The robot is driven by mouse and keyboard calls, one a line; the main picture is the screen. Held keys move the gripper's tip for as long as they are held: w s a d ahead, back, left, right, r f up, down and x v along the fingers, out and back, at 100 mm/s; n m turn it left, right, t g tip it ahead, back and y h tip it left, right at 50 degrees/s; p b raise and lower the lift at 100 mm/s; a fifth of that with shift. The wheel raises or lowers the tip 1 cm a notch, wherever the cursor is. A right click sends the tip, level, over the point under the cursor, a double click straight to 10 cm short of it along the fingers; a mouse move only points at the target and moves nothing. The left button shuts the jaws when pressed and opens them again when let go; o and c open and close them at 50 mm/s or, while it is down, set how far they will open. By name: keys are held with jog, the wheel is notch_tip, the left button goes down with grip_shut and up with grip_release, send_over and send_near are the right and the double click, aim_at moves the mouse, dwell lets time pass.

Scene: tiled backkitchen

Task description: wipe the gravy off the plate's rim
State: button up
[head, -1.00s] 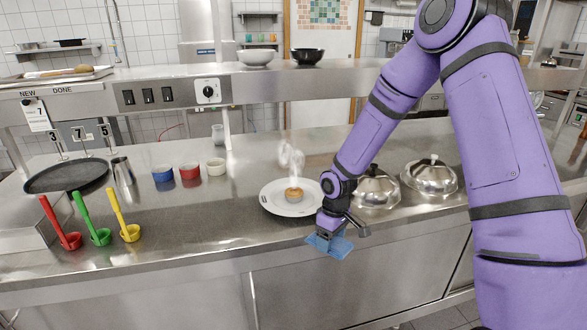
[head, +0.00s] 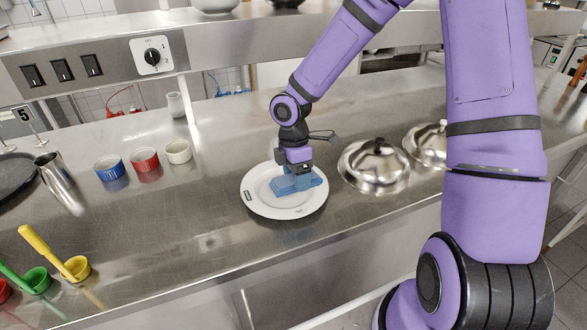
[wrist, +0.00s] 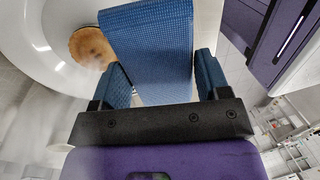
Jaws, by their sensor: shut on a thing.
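The white plate (head: 262,207) lies on the steel counter. A small dark mark (head: 249,196) shows on its left rim; I cannot tell whether it is gravy. My gripper (head: 296,172) is over the plate, shut on a folded blue cloth (head: 290,184). The cloth hangs over the plate's middle and right side; I cannot tell whether it touches. In the wrist view the cloth (wrist: 150,45) lies between the fingers, and a round brown pie (wrist: 88,46) shows beside it on the plate (wrist: 38,40). In the head view the cloth and gripper hide the pie.
Two shiny domed lids (head: 374,166) (head: 428,145) stand close to the right of the plate. Blue (head: 111,168), red (head: 145,160) and white (head: 178,152) ramekins stand to the left. Coloured ladles (head: 60,258) lie at the front left. The counter in front of the plate is clear.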

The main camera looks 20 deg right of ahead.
aim_at(299, 207)
jog(key=shift+s+f, duration=0.25)
jog(key=shift+f, duration=1.05)
jog(key=shift+s+f, duration=0.25)
jog(key=shift+f, duration=1)
jog(key=shift+s+f, duration=0.1)
jog(key=shift+f, duration=0.65)
jog(key=shift+s, duration=0.1)
jog(key=shift+s+r, duration=0.25)
jog(key=shift+s, duration=0.55)
jog(key=shift+s+r, duration=0.2)
jog(key=shift+s, duration=0.6)
jog(key=shift+s+f, duration=0.1)
jog(key=shift+f, duration=0.05)
jog(key=shift+w+f, duration=0.2)
jog(key=shift+w, duration=0.7)
jog(key=shift+w+f, duration=0.15)
jog(key=shift+w, duration=0.7)
